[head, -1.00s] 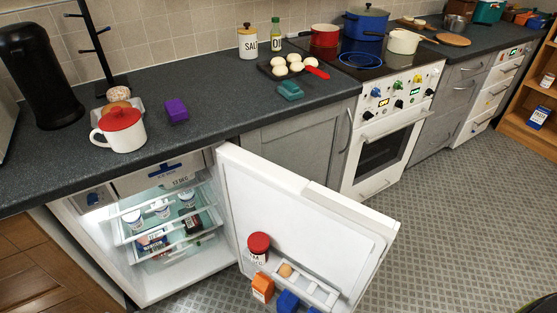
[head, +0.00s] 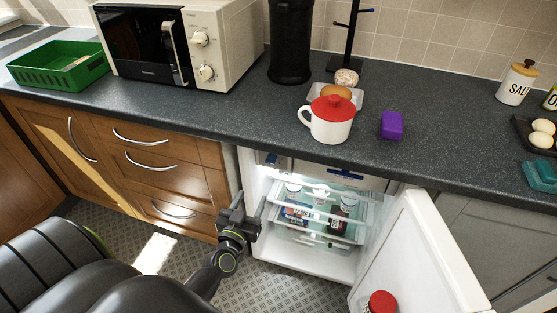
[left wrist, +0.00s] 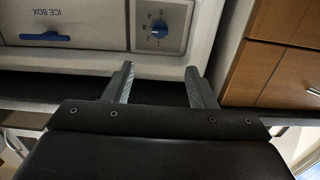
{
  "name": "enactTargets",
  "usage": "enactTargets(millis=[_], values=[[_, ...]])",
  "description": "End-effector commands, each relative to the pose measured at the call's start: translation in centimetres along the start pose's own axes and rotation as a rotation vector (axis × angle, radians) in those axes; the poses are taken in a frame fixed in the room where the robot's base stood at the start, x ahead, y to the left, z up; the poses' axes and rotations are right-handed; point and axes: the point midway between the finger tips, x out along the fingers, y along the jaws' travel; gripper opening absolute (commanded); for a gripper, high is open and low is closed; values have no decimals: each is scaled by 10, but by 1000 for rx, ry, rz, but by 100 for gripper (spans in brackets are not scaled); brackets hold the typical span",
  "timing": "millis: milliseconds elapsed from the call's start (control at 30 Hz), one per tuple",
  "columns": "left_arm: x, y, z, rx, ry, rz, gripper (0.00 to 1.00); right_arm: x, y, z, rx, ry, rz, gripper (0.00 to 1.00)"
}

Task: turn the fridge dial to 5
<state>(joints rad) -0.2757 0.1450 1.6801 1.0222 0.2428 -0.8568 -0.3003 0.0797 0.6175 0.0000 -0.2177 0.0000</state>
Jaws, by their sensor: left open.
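The fridge (head: 300,264) stands open under the counter, its white door (head: 425,255) swung out to the right. In the left wrist view, which shows the fridge upside down, the blue fridge dial (left wrist: 159,31) sits on a grey panel beside the ICE BOX flap (left wrist: 75,18). My left gripper (head: 250,202) is open and empty in front of the fridge's left side. In the wrist view its fingers (left wrist: 159,76) point toward the dial and are apart from it. My right gripper is out of view.
Wooden drawers (head: 165,180) adjoin the fridge on the left. Fridge shelves hold jars and packs, and a red-lidded jar (head: 381,302) is in the door. A white mug with red lid (head: 330,125), purple box (head: 391,125) and microwave (head: 175,45) stand on the counter above.

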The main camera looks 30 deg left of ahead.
Motion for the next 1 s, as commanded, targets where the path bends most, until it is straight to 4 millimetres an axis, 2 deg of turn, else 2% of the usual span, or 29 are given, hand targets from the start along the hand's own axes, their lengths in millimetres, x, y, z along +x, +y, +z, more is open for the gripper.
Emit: enactTargets(millis=[233,600,800,1000], values=[[49,1,-3,0,3,2,51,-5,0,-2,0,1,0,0],[122,1,0,1,3,2,51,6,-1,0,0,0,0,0],[149,1,0,1,2,2,51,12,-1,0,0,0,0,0],[159,0,-1,1,1,2,51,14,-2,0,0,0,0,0]])
